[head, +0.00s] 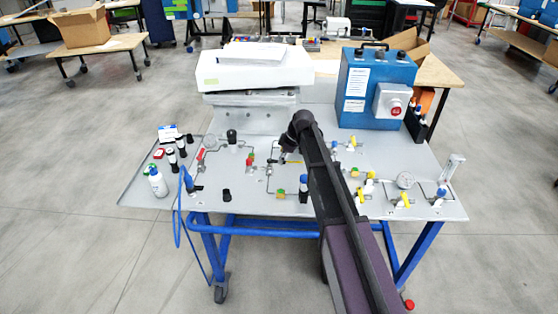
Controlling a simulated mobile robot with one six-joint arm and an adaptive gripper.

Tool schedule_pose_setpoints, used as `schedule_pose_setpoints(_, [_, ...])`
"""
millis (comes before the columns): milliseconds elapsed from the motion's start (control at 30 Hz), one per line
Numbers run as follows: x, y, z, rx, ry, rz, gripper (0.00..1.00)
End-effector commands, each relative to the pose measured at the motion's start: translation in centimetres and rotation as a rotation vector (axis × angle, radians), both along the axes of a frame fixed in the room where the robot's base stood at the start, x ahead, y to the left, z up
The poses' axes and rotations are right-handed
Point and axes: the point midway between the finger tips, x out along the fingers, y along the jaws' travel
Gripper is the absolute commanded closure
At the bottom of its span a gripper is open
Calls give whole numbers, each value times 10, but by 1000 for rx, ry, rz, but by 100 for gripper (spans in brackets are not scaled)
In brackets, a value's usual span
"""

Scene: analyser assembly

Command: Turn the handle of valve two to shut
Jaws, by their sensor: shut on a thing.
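My gripper (284,158) is at the middle of the grey panel, at the end of my dark arm that comes in from the front. It is small in the view and partly hidden by my wrist. It is shut on a yellow valve handle (293,162), which shows just right of the fingers. The valve body under it is mostly hidden, and I cannot read a valve number. A red valve handle (250,160) is to the left. Further yellow handles (369,186) (405,198) are to the right of my arm.
A white analyser box (255,68) and a blue box with a red button (375,85) stand behind. Bottles (157,182) stand at the left.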

Motion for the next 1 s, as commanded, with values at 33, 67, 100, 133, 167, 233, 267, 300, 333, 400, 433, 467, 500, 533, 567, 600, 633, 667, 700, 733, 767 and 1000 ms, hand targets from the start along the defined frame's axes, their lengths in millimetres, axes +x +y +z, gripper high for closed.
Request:
schedule_pose_setpoints(33, [3,-1,0,-2,0,21,100])
schedule_pose_setpoints(67, [3,-1,0,-2,0,32,100])
schedule_pose_setpoints(100, [3,-1,0,-2,0,44,100])
schedule_pose_setpoints(133, [4,-1,0,-2,0,53,100])
schedule_pose_setpoints(167, [4,0,0,-2,-1,60,100])
schedule_pose_setpoints(233, [4,-1,0,-2,0,72,100])
schedule_pose_setpoints(267, [4,-1,0,-2,-1,75,100])
schedule_pose_setpoints(300, [4,-1,0,-2,0,79,100])
schedule_pose_setpoints(333, [4,-1,0,-2,-1,81,100])
schedule_pose_setpoints(400, [4,0,0,-2,0,82,100])
schedule_pose_setpoints(433, [4,0,0,-2,-1,83,100])
schedule_pose_setpoints(467, [4,0,0,-2,0,82,100])
schedule_pose_setpoints(500, [4,0,0,-2,0,82,100])
schedule_pose_setpoints(533, [4,0,0,-1,0,82,100])
schedule_pose_setpoints(567, [4,0,0,-2,0,82,100])
schedule_pose_setpoints(600, [4,0,0,-2,0,82,100])
schedule_pose_setpoints(633, [4,0,0,-1,0,82,100])
schedule_pose_setpoints(667, [4,0,0,-1,0,82,100])
schedule_pose_setpoints(700, [4,0,0,-2,-1,81,66])
schedule_pose_setpoints(733, [4,0,0,-1,-1,81,57])
schedule_pose_setpoints(767, [4,0,0,-1,-1,81,48])
schedule_pose_setpoints(1000, [4,0,0,-1,0,81,43])
